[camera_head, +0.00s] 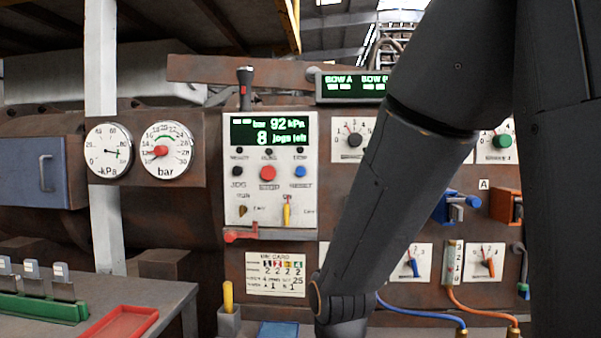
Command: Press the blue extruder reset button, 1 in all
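The blue reset button (300,171) is a small round knob on the white control panel (248,205), at its right side under the green display. A red button (267,173) and a dark button (237,171) labelled JOG sit to its left in the same row. The display (268,130) reads 92 kPa and 8 jogs left. My dark arm comes down from the upper right, to the right of the panel, and leaves the blue button uncovered. My gripper is out of view below the bottom edge.
A yellow-handled lever (287,214) and a red lever (240,233) stick out on the panel's lower part. Two gauges (108,150) are at left. A bench with a red tray (118,325) is at lower left. Blue (455,206) and orange (506,205) blocks project at right.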

